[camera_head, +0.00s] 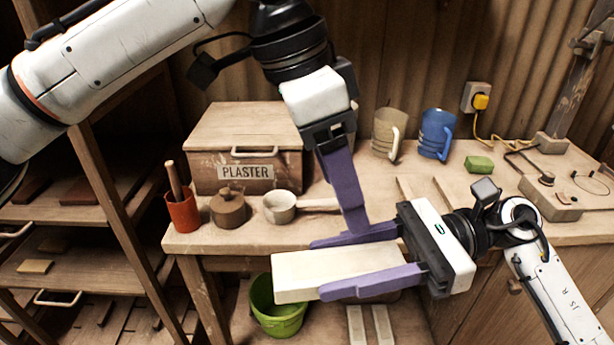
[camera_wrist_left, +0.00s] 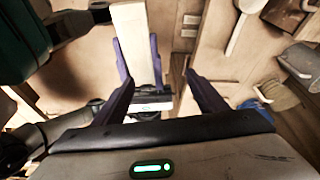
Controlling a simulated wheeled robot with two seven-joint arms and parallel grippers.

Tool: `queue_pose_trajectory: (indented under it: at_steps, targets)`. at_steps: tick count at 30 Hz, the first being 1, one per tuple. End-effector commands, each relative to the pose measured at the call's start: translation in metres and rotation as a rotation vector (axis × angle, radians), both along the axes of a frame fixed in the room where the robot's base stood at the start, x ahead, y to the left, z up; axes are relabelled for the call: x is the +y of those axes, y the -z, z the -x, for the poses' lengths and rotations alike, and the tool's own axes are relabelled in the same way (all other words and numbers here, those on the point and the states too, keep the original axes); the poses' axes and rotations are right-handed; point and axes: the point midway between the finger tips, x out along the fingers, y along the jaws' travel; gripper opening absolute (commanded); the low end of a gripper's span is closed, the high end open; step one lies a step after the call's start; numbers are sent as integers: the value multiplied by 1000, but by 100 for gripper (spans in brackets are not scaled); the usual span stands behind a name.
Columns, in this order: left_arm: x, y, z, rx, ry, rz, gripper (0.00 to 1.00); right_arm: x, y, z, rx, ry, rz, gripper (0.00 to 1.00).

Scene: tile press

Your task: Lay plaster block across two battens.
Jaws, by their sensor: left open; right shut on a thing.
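The plaster block (camera_head: 292,278) is a long cream slab in the head view. My right gripper (camera_head: 322,268) is shut on it, one purple finger along each long side, and holds it in front of the bench edge. The block (camera_wrist_left: 134,35) and the right gripper also show in the left wrist view. My left gripper (camera_head: 355,222) points down just behind the block; its fingers stand apart and empty in the wrist view (camera_wrist_left: 160,88). Two pale strips, apparently the battens, lie on the bench: one (camera_head: 404,188), the other (camera_head: 444,190), partly hidden by my right gripper.
A green bucket (camera_head: 277,315) stands below.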

Motion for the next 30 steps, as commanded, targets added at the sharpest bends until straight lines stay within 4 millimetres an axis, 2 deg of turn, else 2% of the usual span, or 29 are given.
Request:
queue_pose_trajectory:
  at_steps: [1, 6, 9, 13, 17, 30]
  targets:
    - [7, -10, 10, -6, 24, -73, 66, 0, -1, 0, -1, 0, -2, 12]
    - [31, -29, 34, 5, 71, -254, 66, 0, -1, 0, -1, 0, -2, 12]
    - [39, -35, 41, 8, 83, -308, 66, 0, -1, 0, -1, 0, -2, 12]
    - [42, -31, 44, 13, 88, -333, 66, 0, -1, 0, -1, 0, -2, 12]
    - [43, -15, 45, 14, 89, -334, 66, 0, -1, 0, -1, 0, -2, 12]
    - [43, 64, 44, 13, 86, -331, 66, 0, -1, 0, -1, 0, -2, 12]
